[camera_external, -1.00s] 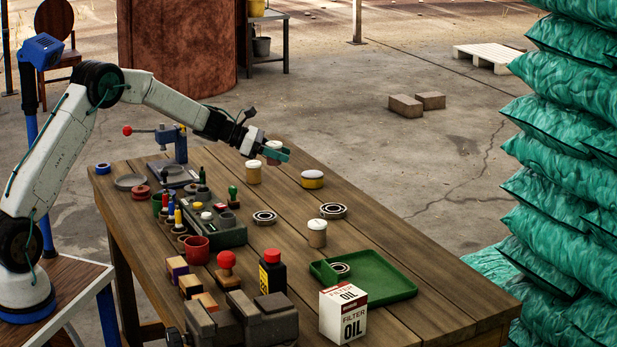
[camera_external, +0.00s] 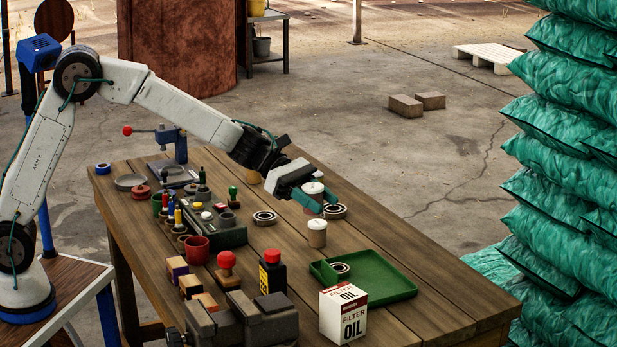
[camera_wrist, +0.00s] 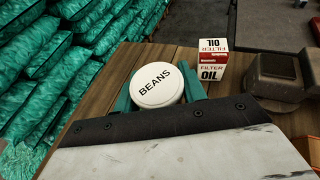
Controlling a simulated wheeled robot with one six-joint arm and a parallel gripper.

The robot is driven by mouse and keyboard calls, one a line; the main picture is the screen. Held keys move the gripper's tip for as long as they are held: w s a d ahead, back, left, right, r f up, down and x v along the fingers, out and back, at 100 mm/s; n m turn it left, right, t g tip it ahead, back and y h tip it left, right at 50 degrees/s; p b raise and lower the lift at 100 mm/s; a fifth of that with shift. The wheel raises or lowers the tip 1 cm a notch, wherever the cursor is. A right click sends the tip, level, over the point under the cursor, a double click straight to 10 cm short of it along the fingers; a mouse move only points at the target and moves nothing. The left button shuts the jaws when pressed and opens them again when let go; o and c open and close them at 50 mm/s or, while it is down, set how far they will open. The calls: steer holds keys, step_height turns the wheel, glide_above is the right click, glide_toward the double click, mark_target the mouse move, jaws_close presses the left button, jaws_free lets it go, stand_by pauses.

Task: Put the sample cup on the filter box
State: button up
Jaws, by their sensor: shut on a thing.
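My gripper (camera_external: 316,200) has teal fingers and is shut on a cup with a round white lid, taken as the sample cup (camera_external: 313,187). It is held above the table. In the wrist view the lid (camera_wrist: 158,84) reads BEANS and sits between the two fingers; the lid hides the cup's body. The filter box (camera_external: 343,314), white and red with FILTER OIL print, stands on the table's near right part. It also shows in the wrist view (camera_wrist: 211,64), beyond and right of the held cup, apart from it. Its top looks bare.
Another white-lidded cup (camera_external: 317,236) stands just below my gripper in the picture. A green tray (camera_external: 385,282) with a bearing lies behind the filter box. A vise (camera_external: 240,320), a black bottle (camera_external: 272,276) and a red cup (camera_external: 196,250) stand to the left.

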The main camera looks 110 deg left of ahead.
steer(key=s+d+m+g+h, duration=0.1)
steer(key=d+m+h, duration=0.1)
steer(key=d, duration=1.2)
glide_above(348, 295)
steer(key=shift+m+g+h, duration=0.3)
steer(key=shift+m+g, duration=0.1)
step_height(348, 295, down, 4)
steer(key=shift+s, duration=0.15)
steer(key=shift+w+f, duration=0.2)
steer(key=shift+f, duration=1.6)
steer(key=shift+f, duration=0.15)
steer(key=o, duration=1)
